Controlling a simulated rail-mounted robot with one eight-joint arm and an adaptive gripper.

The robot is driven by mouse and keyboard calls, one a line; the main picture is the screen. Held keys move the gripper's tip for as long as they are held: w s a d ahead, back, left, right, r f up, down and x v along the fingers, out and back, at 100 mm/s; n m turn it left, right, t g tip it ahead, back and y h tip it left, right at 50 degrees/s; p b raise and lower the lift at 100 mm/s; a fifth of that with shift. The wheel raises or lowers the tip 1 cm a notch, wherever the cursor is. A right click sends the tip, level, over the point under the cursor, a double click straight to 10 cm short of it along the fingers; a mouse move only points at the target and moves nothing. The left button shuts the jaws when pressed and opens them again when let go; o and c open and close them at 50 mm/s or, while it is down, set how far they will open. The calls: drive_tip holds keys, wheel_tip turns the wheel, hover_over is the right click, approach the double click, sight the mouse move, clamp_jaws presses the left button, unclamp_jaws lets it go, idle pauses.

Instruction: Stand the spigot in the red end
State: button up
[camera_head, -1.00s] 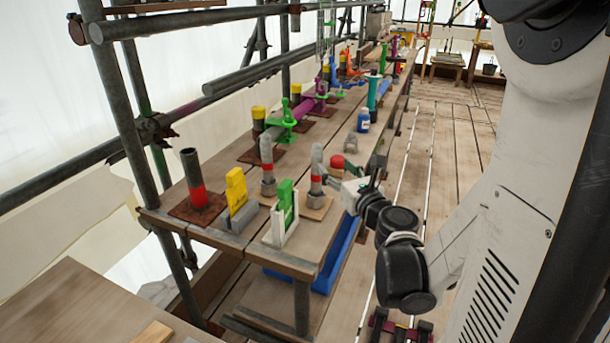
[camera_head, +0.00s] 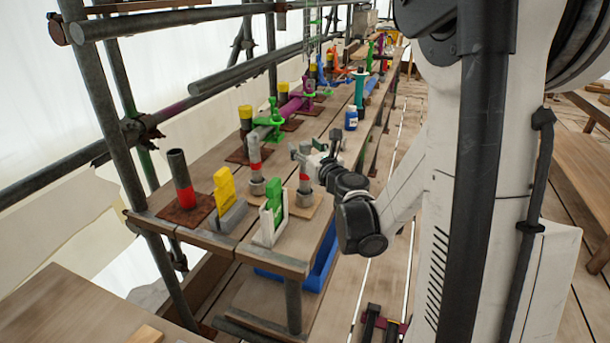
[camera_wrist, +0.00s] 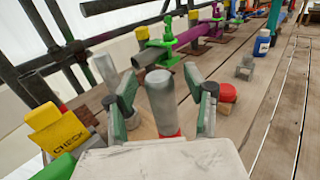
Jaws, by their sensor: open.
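A grey spigot with a red band (camera_head: 304,186) stands upright on a wooden board near the bench's front edge. A second similar grey spigot with a red band (camera_head: 254,160) stands to its left. The red end looks to be the dark upright tube with a red band (camera_head: 184,196), on a rusty plate at the bench's near left. My gripper (camera_head: 306,150) is open at the front spigot's upper part. In the wrist view the spigot (camera_wrist: 161,98) stands between the spread fingers, with gaps visible on both sides. My gripper hides its top in the head view.
A yellow "CHECK" tag (camera_head: 224,188) and a green piece in a white holder (camera_head: 272,214) stand between tube and spigot. A red-topped block (camera_wrist: 228,92) sits right of the fingers. A green clamp (camera_head: 270,122) and blue bottle (camera_head: 351,118) are farther back.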

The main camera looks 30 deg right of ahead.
clamp_jaws()
idle(0.3)
drive_tip(key=shift+r, duration=0.15)
